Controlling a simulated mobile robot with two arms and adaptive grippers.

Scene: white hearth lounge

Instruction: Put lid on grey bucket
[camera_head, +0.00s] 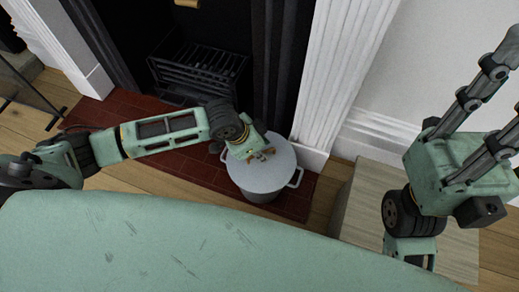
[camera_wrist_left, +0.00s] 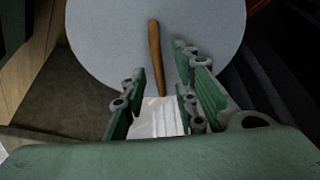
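The grey bucket (camera_head: 262,196) stands upright on the red brick hearth in the head view, with a loop handle at each side. A round grey lid (camera_head: 278,172) covers its top and looks seated on the rim; any small gap cannot be made out. The lid (camera_wrist_left: 100,40) fills the top of the left wrist view, with a brown wooden handle (camera_wrist_left: 155,50) across it. My left gripper (camera_head: 262,153) is over the lid. Its fingers (camera_wrist_left: 165,95) are apart, with the handle's near end between them and no clear contact.
The dark fireplace with a black grate (camera_head: 198,68) is behind the hearth (camera_head: 190,172). A white pilaster (camera_head: 335,70) rises behind and right of the bucket. A pale wooden block (camera_head: 360,200) stands at the right, under my right arm. Wooden floor shows at the left.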

